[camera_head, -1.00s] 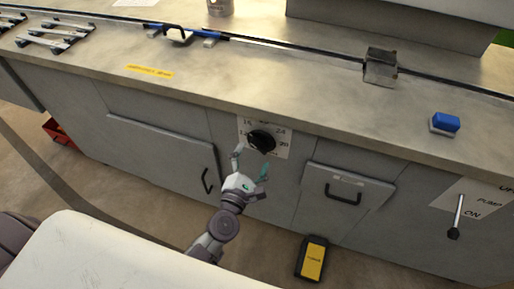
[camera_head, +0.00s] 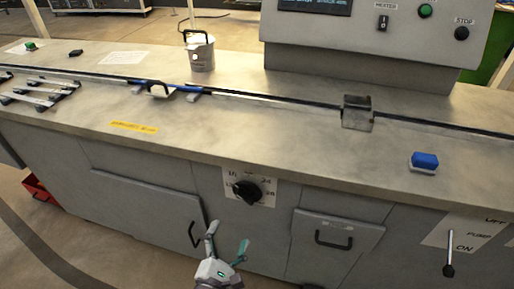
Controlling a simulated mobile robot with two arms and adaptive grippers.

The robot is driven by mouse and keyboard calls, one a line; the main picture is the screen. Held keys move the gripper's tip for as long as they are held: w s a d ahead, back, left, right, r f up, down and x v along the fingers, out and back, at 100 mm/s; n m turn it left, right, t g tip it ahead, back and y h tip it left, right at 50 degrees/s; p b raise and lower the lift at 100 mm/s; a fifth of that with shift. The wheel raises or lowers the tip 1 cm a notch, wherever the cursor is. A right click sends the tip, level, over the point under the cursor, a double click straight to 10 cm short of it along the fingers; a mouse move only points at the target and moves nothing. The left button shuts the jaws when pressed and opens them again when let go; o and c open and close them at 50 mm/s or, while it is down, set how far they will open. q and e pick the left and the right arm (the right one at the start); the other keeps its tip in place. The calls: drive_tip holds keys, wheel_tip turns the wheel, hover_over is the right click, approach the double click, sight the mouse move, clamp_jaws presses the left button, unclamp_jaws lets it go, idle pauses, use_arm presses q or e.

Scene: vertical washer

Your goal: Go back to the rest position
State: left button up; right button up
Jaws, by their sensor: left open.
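My left gripper (camera_head: 228,246) is at the bottom middle of the head view. Its two fingers point up and stand apart, with nothing between them. It is below the black dial knob (camera_head: 247,191) on the washer's grey front (camera_head: 140,160) and apart from it. The knob sits on a white numbered plate (camera_head: 264,190). My right gripper is not in view.
The metal worktop (camera_head: 260,130) carries a metal pail (camera_head: 201,54), a small metal block (camera_head: 357,112) and a blue-topped block (camera_head: 424,162). A door handle (camera_head: 333,241) and a pump lever (camera_head: 449,257) are on the front. A control box (camera_head: 370,45) stands behind.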

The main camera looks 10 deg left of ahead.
use_arm(q)
drive_tip(key=s+f+m+g+h+p, duration=0.15)
drive_tip(key=s+f+m+g, duration=0.25)
drive_tip(key=f+m, duration=0.65)
drive_tip(key=s+f+m+g+p, duration=0.2)
drive_tip(key=s+f+m+g, duration=0.3)
drive_tip(key=f, duration=1)
drive_tip(key=s+a+f+m+g+y+p, duration=0.1)
drive_tip(key=s+a+f+m+g, duration=0.3)
drive_tip(key=s+f+m, duration=0.3)
drive_tip(key=s+a+f+m+g+y, duration=0.1)
drive_tip(key=s+a+f+m+g, duration=0.3)
drive_tip(key=s, duration=1.2)
wheel_tip(320, 180, down, 5)
drive_tip(key=m, duration=0.3)
drive_tip(key=shift+s+r+m+p, duration=0.15)
drive_tip(key=shift+s+m+p, duration=0.15)
drive_tip(key=shift+m+p, duration=0.05)
